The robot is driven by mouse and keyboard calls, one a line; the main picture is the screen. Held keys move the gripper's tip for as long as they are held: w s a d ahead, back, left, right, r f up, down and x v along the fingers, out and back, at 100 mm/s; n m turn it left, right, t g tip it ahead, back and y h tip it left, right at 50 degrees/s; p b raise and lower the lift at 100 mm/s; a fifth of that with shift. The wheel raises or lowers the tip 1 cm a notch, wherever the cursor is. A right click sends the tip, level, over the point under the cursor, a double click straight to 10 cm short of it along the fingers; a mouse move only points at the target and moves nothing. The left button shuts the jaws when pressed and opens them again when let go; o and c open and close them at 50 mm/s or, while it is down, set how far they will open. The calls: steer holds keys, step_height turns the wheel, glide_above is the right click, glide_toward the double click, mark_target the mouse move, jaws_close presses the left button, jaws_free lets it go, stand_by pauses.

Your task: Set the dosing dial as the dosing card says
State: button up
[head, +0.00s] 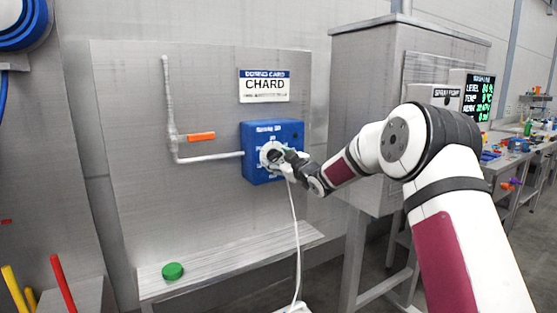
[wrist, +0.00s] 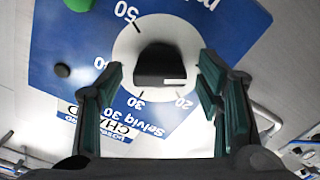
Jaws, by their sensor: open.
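The dosing dial shows in the wrist view as a black knob (wrist: 160,62) on a pale disc, upside down there. The disc's edge has marks with 20, 30, 40 and 50 or similar. A short white line on the knob lies on the side near 20; its exact setting is hard to tell. The dial sits on a blue box (head: 250,165) on the wall panel. The dosing card (head: 264,86) above it reads CHARD; its small bottom line is illegible. My gripper (wrist: 162,105) is open, its fingers on either side of the knob; contact is unclear. My gripper (head: 290,160) partly hides the dial in the head view.
A grey pipe with an orange handle (head: 201,137) runs left of the box. A green round object (head: 172,271) lies on the bench (head: 230,257) below. A white hose (head: 297,235) hangs under the box. A grey cabinet (head: 360,110) stands close on the right.

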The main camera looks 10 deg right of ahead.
steer(key=c, duration=1.2)
steer(key=shift+o, duration=0.2)
steer(key=shift+m, duration=0.3)
steer(key=m, duration=1.1)
steer(key=shift+p, duration=0.4)
